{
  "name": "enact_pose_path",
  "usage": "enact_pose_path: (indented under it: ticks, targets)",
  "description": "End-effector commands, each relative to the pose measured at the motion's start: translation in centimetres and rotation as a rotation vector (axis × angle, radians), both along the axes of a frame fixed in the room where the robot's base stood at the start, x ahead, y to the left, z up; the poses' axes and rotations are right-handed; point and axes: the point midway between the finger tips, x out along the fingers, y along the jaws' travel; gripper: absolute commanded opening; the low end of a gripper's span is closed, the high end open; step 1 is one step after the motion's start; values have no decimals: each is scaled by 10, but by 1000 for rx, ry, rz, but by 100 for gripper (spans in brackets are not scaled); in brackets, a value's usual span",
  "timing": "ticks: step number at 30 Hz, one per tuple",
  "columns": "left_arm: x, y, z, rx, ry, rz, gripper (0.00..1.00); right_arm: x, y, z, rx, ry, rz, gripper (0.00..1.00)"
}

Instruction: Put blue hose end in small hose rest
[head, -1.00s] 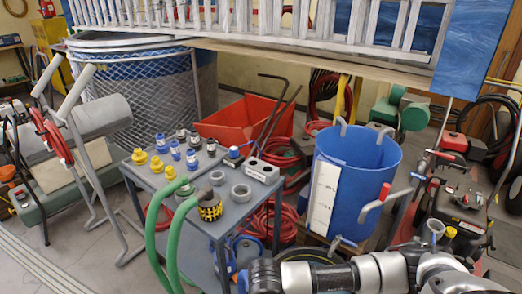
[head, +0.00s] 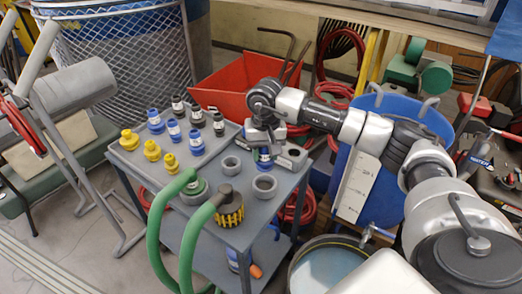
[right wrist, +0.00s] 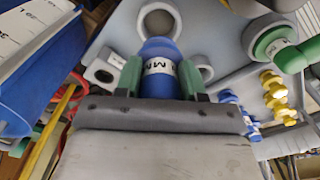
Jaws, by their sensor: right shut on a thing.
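My right gripper (head: 264,150) is shut on a blue fitting (head: 264,160) above the grey cart top. In the right wrist view the blue fitting (right wrist: 160,75) has a white label and sits between two green finger pads. Two grey rings stand close by: a smaller one (head: 231,165) on the left and a larger one (head: 264,187) nearer the front. In the wrist view the larger ring (right wrist: 160,18) lies just beyond the fitting, and the other (right wrist: 205,68) is partly hidden. I cannot tell whether the fitting touches the cart. My left gripper is not in view.
A grey block with holes (head: 292,155) sits beside the gripper. Yellow, blue and black fittings (head: 174,131) stand on a tray at the left.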

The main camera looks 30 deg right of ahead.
Motion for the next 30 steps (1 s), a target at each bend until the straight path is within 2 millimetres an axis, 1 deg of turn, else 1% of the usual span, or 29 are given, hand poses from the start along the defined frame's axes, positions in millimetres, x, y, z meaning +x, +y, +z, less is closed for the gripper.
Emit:
enact_pose_path:
  ticks: [17,18,30]
  targets:
    - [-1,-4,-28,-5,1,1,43,-1,0,-46,0,-1,2,0]
    - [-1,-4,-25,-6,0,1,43,0,0,-42,-1,-2,2,0]
    - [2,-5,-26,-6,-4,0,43,-3,2,-42,-1,-2,1,0]
